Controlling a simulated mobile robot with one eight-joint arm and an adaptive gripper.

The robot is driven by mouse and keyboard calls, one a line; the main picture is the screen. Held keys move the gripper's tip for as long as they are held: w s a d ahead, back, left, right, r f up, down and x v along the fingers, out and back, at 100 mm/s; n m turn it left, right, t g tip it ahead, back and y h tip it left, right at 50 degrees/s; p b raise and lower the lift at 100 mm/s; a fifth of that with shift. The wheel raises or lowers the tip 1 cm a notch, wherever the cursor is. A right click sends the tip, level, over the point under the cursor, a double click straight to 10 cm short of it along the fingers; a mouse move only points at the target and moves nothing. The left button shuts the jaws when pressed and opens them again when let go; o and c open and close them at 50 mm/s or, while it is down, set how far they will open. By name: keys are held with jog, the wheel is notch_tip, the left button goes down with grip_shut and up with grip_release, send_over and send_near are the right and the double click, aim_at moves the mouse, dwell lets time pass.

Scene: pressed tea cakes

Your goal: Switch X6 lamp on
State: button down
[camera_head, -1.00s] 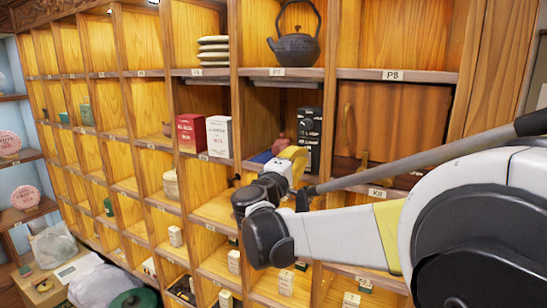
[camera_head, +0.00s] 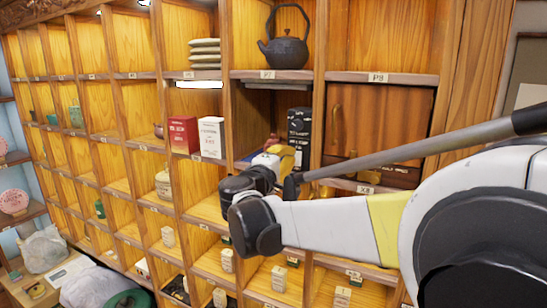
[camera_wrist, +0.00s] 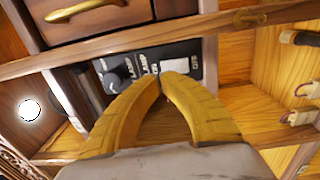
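The lamp strip (camera_head: 200,85) under the shelf below the stacked cakes is lit bright white; it hangs over the compartment with a red box and a white box. A black control panel (camera_head: 302,122) stands upright in the compartment to its right. In the wrist view the panel (camera_wrist: 145,66) shows a black knob, a pale rectangular switch and white lettering including LAMP. My gripper (camera_wrist: 161,77) has its yellow fingertips together at the panel's edge, with nothing visible between them. I cannot tell if they touch it. The gripper also shows in the head view (camera_head: 284,153).
A wooden door (camera_head: 378,125) closes the compartment right of the panel, with a drawer below. The red box (camera_head: 183,134) and white box (camera_head: 211,138) stand left of the panel. A dark teapot (camera_head: 284,38) sits above. Wooden dividers and shelf edges surround the gripper closely.

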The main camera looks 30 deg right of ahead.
jog(key=r+b+v, duration=0.2)
jog(key=v, duration=0.9)
jog(key=s+f+m+g+y+b, duration=0.15)
jog(key=s+f+b, duration=0.35)
jog(key=f, duration=0.7)
jog(key=s+d+f+m+g+y+b, duration=0.1)
jog(key=s+f+y+b, duration=0.2)
jog(key=f+b, duration=0.65)
jog(key=s+f+m+g+y+b, duration=0.1)
jog(key=s+f+y+b, duration=0.3)
jog(key=f, duration=0.9)
jog(key=s+a+f+m+y+b, duration=0.1)
jog(key=s+a+f+y+b, duration=0.1)
jog(key=f+b, duration=0.3)
jog(key=s+a+f+m+y+b, duration=0.1)
jog(key=s+a+f+b, duration=0.3)
jog(key=f, duration=0.9)
jog(key=s+a+f+m+y+b, duration=0.2)
jog(key=a+f+b, duration=0.3)
jog(key=f+b, duration=0.3)
notch_tip(320, 180, down, 2)
jog(key=shift+s+a+g+y, duration=0.2)
jog(key=shift+s+g+y, duration=0.2)
jog(key=shift+s, duration=0.5)
